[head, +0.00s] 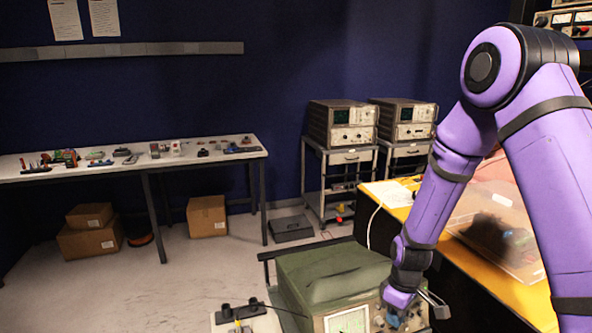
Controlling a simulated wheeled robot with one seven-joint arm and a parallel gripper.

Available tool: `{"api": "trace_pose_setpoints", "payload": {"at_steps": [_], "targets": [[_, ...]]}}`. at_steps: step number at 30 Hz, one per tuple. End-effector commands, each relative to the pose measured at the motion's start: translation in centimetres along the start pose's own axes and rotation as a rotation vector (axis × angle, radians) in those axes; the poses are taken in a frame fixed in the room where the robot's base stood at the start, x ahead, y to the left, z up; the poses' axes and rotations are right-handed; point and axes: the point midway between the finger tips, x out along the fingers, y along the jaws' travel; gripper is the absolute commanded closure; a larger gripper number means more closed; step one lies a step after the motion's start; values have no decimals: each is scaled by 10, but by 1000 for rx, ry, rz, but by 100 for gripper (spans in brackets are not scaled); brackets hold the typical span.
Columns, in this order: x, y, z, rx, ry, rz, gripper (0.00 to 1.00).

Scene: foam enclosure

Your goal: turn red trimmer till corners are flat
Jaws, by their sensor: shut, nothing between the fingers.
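A green-topped oscilloscope (330,275) stands at the bottom of the head view, its front panel cut off by the lower edge. Its lit screen (350,321) shows only in part, and I cannot read the trace or its corners. My gripper (398,303) is at the end of the purple arm, low at the right part of the scope's front panel. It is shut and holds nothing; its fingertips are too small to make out. Whether it touches the panel I cannot tell. I cannot make out a red trimmer.
A small pale stand (246,322) with dark parts and a cable is left of the scope. A yellow-topped bench (500,285) with a clear bin is at right. A cluttered white table (130,160), boxes and instrument carts stand behind.

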Motion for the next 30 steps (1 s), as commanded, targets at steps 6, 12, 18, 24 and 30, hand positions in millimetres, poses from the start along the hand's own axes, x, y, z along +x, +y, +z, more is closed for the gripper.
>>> {"api": "trace_pose_setpoints", "payload": {"at_steps": [6, 12, 18, 24, 30], "targets": [[11, 0, 3, -14, -1, -6, 100], [34, 0, 9, -13, -1, -6, 100], [54, 1, 14, -11, 0, -5, 100], [66, 0, 17, -14, 0, -4, 100], [70, -1, 19, -13, -4, -8, 100]]}}
